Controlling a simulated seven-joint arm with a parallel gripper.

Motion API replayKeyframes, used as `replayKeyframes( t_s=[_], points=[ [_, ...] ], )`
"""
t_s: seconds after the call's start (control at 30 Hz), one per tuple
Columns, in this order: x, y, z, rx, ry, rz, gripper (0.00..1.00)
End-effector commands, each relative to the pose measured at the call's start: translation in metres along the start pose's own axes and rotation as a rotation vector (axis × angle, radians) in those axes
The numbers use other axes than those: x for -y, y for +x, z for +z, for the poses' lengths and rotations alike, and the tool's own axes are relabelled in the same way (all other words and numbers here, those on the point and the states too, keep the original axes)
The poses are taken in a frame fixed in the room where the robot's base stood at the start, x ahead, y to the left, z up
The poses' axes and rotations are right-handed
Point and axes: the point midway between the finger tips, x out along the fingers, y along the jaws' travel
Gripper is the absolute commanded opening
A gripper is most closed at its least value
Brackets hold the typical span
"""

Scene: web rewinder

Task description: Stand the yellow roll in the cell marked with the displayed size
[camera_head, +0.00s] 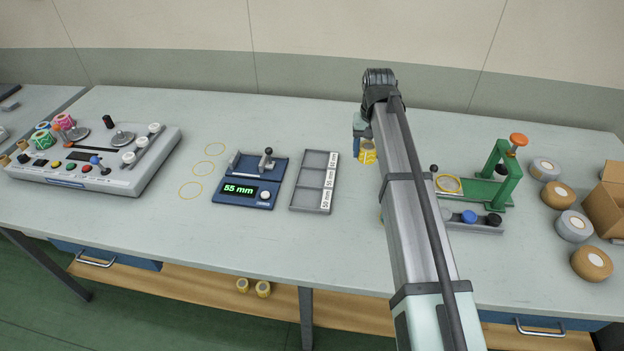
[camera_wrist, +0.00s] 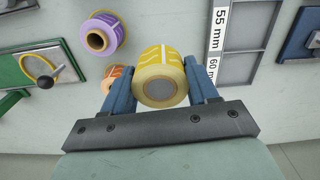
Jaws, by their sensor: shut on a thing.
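The yellow roll (camera_head: 367,154) is between the fingers of my gripper (camera_head: 361,138), right of the cell tray's back end. In the wrist view my gripper (camera_wrist: 157,82) is shut on the roll (camera_wrist: 160,66), one finger on each side, its round end facing the camera. The blue gauge (camera_head: 246,194) displays 55 mm. The grey tray (camera_head: 311,209) has three cells, marked 50, 55 and 60 mm from front to back; they look empty. The 55 mm label (camera_wrist: 217,28) also shows in the wrist view.
A purple roll (camera_wrist: 113,27) and an orange roll (camera_wrist: 113,74) stand near my gripper, mostly hidden by my arm in the head view. A green stand (camera_head: 507,178) is on the right. The table between the yellow roll and tray looks clear.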

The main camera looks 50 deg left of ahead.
Motion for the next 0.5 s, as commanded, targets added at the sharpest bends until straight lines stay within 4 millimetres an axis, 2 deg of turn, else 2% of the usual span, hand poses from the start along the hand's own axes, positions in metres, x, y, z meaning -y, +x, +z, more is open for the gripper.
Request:
replayKeyframes(
  t_s=[0.03,0.2,0.33,0.5],
  points=[
    [0.024,-0.004,-0.005,0.000,-0.032,0.000,0.22],
    [0.086,-0.012,-0.007,-0.001,-0.119,0.000,0.22],
    [0.123,-0.017,-0.006,0.000,-0.169,0.000,0.22],
    [0.150,-0.020,-0.004,0.000,-0.206,0.001,0.22]
  ],
)
